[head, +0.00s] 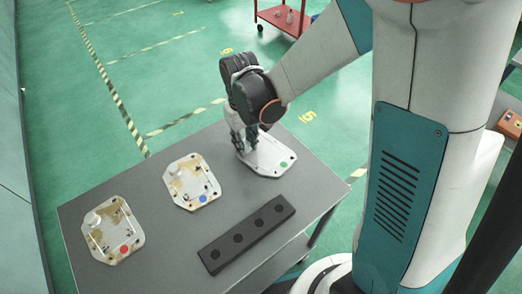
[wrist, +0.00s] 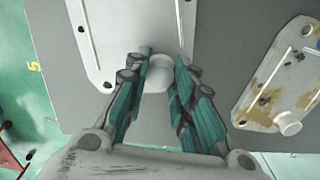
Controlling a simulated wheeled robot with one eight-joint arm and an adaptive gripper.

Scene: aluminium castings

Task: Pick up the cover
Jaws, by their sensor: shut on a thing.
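The cover is a pale, clean plate with a green dot (head: 272,160) at the far right of the grey table. In the wrist view the cover (wrist: 125,22) fills the top middle, with its round knob (wrist: 159,76) between my fingers. My gripper (head: 246,146) points down over the cover's far left part. In the wrist view my gripper (wrist: 163,62) is shut on the knob from both sides. The cover lies about level, on or very close to the table; I cannot tell whether there is a gap.
Two similar stained plates lie to the left, one with a blue dot (head: 192,182) and one with a red dot (head: 112,230). A black bar with several round holes (head: 246,234) lies along the near side of the table (head: 160,245). A red cart (head: 284,18) stands beyond.

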